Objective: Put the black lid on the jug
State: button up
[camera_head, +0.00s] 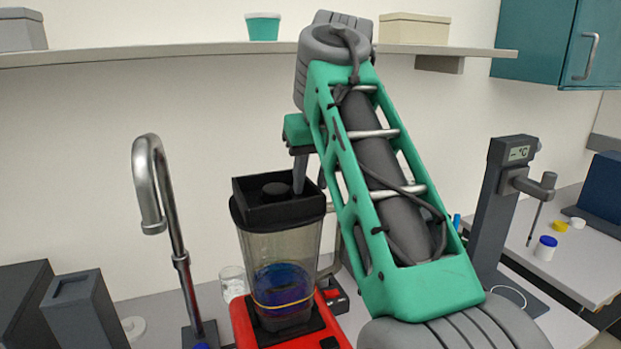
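The clear jug (282,258) holds dark blue liquid and has a yellow band around its lower part. It stands upright on a red base (245,327). The black lid (255,206), square with a round knob on top, is at the jug's mouth, just above its dark collar. I cannot tell whether it is fully seated. My gripper (300,178) points down at the right side of the lid, close to the knob. Only one finger shows clearly, and my green arm hides the rest, so its opening and any contact with the lid are unclear.
A curved metal tap (160,190) stands left of the jug. A glass beaker (232,282) is beside the red base. Dark boxes (85,312) are at the lower left. A grey stand with a display (510,180) is at the right. A shelf (150,53) crosses above.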

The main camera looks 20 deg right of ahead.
jog(key=p+v, duration=0.2)
jog(key=v, duration=0.6)
jog(key=shift+p, duration=0.3)
jog(key=shift+f, duration=0.1)
